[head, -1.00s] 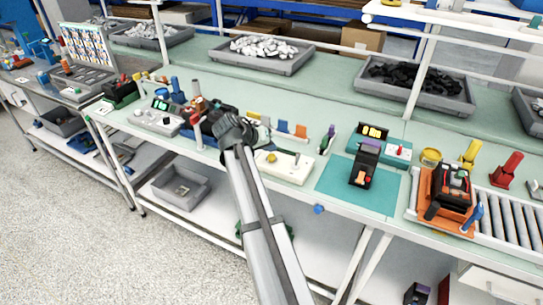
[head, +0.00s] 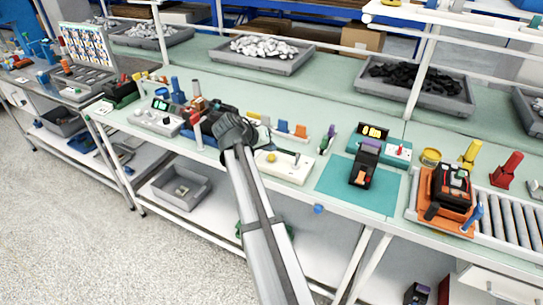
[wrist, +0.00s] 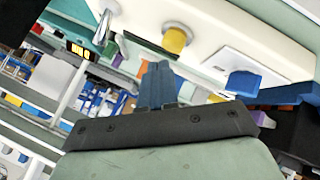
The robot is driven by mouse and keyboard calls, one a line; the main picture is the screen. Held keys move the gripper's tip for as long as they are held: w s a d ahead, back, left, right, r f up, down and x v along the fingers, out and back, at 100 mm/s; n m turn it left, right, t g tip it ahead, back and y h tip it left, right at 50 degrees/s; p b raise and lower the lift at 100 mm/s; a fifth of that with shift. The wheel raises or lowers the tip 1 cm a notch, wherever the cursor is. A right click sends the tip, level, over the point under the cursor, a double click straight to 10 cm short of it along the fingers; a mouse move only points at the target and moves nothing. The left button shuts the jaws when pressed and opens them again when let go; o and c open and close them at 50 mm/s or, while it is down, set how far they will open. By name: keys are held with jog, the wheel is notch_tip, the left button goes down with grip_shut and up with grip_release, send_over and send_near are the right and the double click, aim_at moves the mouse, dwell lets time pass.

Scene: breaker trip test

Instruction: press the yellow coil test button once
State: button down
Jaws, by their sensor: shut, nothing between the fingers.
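The yellow coil test button (head: 271,157) is a short round cap on the cream test box (head: 290,172) near the table's front edge. In the wrist view the button (wrist: 177,38) stands out from the cream panel (wrist: 215,25) on a metal collar. My gripper (wrist: 157,68) is shut and empty, its dark blue fingertips just below the button in the picture. I cannot tell whether they touch it. In the head view my gripper's dark body (head: 236,130) is at the box's left end, and its fingertips are not clear.
A metal toggle (wrist: 104,24) stands beside the button. A blue block (wrist: 243,83) is on the other side. A teal mat (head: 335,193) with a black breaker (head: 365,165) lies right of the box. A grey control box (head: 155,118) and several tools crowd the left.

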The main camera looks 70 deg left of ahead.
aim_at(269, 157)
jog(key=shift+f, duration=0.95)
dwell(1.2)
jog(key=shift+r, duration=0.95)
jog(key=shift+r, duration=0.15)
jog(key=shift+r, duration=2.35)
